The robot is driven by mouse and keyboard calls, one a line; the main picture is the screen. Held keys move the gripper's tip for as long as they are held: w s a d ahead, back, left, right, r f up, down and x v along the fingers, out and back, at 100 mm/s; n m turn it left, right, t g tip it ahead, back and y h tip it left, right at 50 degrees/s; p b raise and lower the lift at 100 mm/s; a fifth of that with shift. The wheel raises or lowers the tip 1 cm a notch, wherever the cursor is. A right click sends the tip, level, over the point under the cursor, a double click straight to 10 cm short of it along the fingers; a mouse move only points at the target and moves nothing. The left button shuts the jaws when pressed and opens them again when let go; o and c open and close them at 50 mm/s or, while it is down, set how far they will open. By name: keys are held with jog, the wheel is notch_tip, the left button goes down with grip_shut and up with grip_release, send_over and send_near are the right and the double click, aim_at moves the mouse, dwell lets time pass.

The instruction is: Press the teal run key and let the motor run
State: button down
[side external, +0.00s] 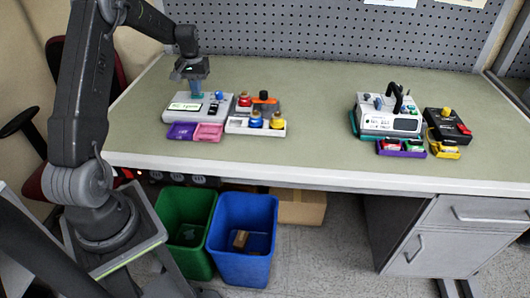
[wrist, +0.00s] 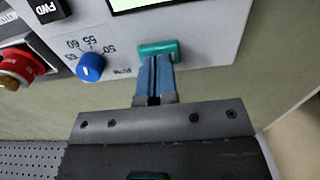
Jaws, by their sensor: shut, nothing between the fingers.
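The teal run key (wrist: 170,48) is on the pale front panel of a pump unit (wrist: 205,25) in the wrist view. My gripper (wrist: 157,60) is shut and empty, with its blue fingertips at the key's lower edge. They overlap the key in the picture; I cannot tell whether they touch it or press it down. A blue knob (wrist: 90,66) with a printed scale sits left of the key. The motor is not identifiable.
A black FWD switch (wrist: 48,8) and a red knob (wrist: 18,62) are left of the key.

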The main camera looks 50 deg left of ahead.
jog(key=shift+f, duration=0.5)
notch_tip(320, 180, up, 8)
dwell(1.1)
jog(key=s+d+r+m+t, duration=0.15)
jog(key=d+r, duration=0.25)
jog(key=d, duration=0.4)
jog(key=s+d+r+m+y, duration=0.15)
jog(key=d+r, duration=0.25)
jog(key=d, duration=0.4)
jog(key=s+d+r+m+t, duration=0.15)
jog(key=d+r, duration=0.25)
jog(key=d, duration=0.4)
jog(key=s+d+f+m+t+h, duration=0.1)
jog(key=s+d+m, duration=0.3)
jog(key=s+d, duration=0.9)
jog(key=shift+s+d+f+t, duration=0.25)
jog(key=shift+s+f+t, duration=0.4)
jog(key=shift+t, duration=0.15)
jog(key=c, duration=1.9)
grip_release()
jog(key=shift+w+m+h, duration=0.1)
jog(key=shift+m+h, duration=0.15)
